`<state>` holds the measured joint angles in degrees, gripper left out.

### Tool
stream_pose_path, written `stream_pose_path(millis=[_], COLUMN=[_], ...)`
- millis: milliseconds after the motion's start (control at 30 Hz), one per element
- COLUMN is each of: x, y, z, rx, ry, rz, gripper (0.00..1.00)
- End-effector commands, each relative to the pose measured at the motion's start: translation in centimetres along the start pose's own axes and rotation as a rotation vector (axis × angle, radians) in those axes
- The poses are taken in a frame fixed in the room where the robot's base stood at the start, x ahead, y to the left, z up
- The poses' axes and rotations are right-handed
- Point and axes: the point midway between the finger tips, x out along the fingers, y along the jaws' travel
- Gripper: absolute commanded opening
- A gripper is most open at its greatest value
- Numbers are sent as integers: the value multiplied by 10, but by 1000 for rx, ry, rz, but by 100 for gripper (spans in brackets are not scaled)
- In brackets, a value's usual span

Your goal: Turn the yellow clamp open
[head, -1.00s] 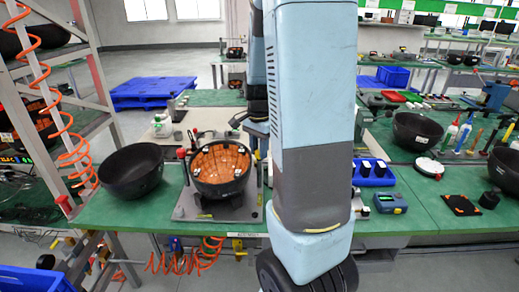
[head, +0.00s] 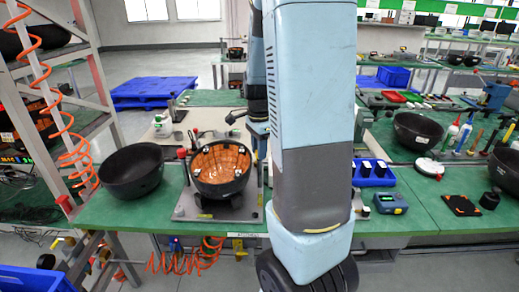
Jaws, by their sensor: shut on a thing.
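The fixture plate (head: 192,208) lies on the green bench, left of my large blue arm link. It bears a dark round bowl (head: 222,186) with an orange-brown lining and several small pale patches on its rim. A small yellow piece (head: 204,215) sits at the plate's front edge; another thin yellow piece (head: 260,200) shows at its right side. I cannot tell which belongs to the yellow clamp. My forearm and dark wrist come down beyond the bowl's right rear side. My gripper's fingers are hidden behind my blue link, and so is whatever they touch.
A black bowl (head: 131,171) stands left of the plate. A red-topped post (head: 183,160) rises at the plate's left rear. A blue holder (head: 374,174) and a blue meter (head: 389,203) lie to the right. An orange coiled hose (head: 190,262) hangs below the bench's front edge.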

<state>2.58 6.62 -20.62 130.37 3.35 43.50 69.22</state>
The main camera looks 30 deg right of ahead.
Motion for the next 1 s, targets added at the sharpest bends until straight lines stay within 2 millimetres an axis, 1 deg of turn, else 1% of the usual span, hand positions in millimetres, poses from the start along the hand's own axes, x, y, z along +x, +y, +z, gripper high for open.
stream_pose_path(millis=[133,167,400,667,767,867,1000], x=[-1,-1,0,-1,-6,-18,-44], y=[-1,-1,0,0,-1,-1,-1], z=[1,1,0,0,0,0,0], rx=[-2,-2,-1,-1,-1,-1,-2], ry=[-1,-1,0,0,0,-1,0], rz=[-2,-2,-1,-1,-3,-4,-5], gripper=[1,33,56,57,57,57,57])
